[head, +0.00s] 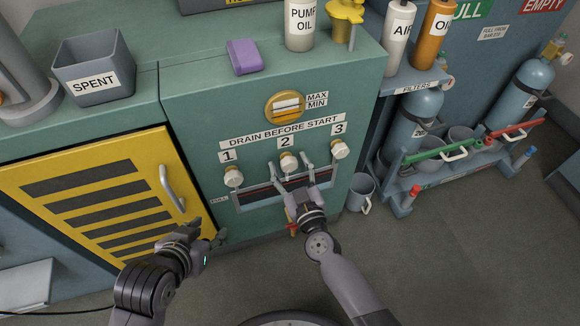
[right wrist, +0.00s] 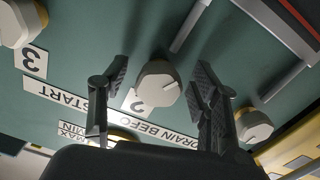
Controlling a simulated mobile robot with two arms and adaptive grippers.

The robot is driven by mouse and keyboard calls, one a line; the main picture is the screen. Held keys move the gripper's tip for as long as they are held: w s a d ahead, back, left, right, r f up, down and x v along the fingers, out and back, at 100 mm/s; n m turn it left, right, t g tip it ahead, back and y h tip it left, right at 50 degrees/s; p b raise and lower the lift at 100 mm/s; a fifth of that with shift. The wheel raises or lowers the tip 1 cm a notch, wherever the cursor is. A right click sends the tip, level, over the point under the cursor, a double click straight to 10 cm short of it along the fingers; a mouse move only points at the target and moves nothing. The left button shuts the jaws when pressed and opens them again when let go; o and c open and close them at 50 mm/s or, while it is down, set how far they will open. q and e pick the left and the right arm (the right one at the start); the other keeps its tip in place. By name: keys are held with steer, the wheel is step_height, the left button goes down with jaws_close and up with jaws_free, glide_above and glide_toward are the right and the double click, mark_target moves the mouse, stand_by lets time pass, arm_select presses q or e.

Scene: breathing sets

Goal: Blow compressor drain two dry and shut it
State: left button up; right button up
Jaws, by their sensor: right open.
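Drain two is a cream knob (head: 288,162) under the label 2 on the green compressor front. It also shows in the right wrist view (right wrist: 157,84), with a slot line on its face. My right gripper (head: 292,171) is open, with one finger on each side of this knob; whether either finger touches it I cannot tell. In the right wrist view the gripper (right wrist: 157,92) frames the knob with gaps visible at both sides. My left gripper (head: 208,235) is low in front of the yellow louvred door, apart from the drains; its jaw opening is unclear.
Drain one (head: 233,177) and drain three (head: 340,149) flank drain two. A grey-framed dark slot (head: 262,194) lies below. A round gauge (head: 285,106) sits above. A grey mug (head: 361,193) and a cylinder rack (head: 425,180) stand at the right. The yellow door (head: 70,180) has a handle (head: 172,187).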

steer(key=shift+w, duration=0.15)
steer(key=c, duration=1.2)
steer(key=shift+o, duration=0.2)
